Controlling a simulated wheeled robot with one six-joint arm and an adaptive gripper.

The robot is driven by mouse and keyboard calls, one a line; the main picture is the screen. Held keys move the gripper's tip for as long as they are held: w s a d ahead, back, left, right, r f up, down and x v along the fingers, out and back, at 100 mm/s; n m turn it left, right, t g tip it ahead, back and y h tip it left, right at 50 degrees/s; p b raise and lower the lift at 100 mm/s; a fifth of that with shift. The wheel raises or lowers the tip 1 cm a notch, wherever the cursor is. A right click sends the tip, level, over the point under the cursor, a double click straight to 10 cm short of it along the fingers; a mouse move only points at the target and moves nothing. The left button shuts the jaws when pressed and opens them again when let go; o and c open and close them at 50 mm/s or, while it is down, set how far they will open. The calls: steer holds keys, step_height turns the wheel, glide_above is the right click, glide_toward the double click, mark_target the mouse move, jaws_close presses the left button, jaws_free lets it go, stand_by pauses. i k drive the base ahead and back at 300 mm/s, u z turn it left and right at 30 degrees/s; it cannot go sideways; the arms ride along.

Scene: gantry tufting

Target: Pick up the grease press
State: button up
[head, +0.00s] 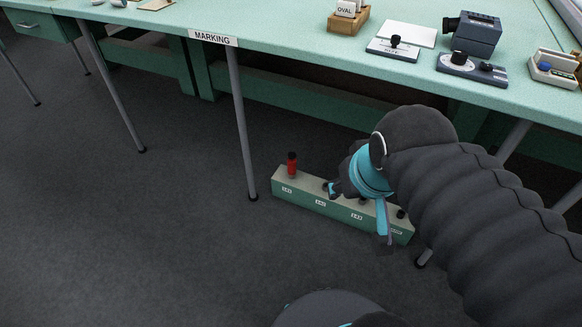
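A long low green box with a beige top (308,189) stands on the floor under the table edge. A small upright red-capped item (292,165) stands at its left end; I cannot tell for sure whether this is the grease press. Several small dark knob-like pieces, one of them near the right end (401,213), show along its top. My gripper (360,217) hangs over the middle-right part of the box, with its teal and dark fingers spread apart. It hides part of the box top. I see nothing held between the fingers.
A mint-green table (270,40) with a "MARKING" sign (213,37) runs above and behind the box. A thin table leg (243,135) stands just left of it. A wooden block (347,22) and dark devices (474,35) stand on the table. The floor (130,220) at left is clear.

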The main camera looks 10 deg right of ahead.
mark_target(292, 165)
steer(key=z, duration=0.05)
steer(key=i, duration=0.45)
steer(key=u, duration=1.15)
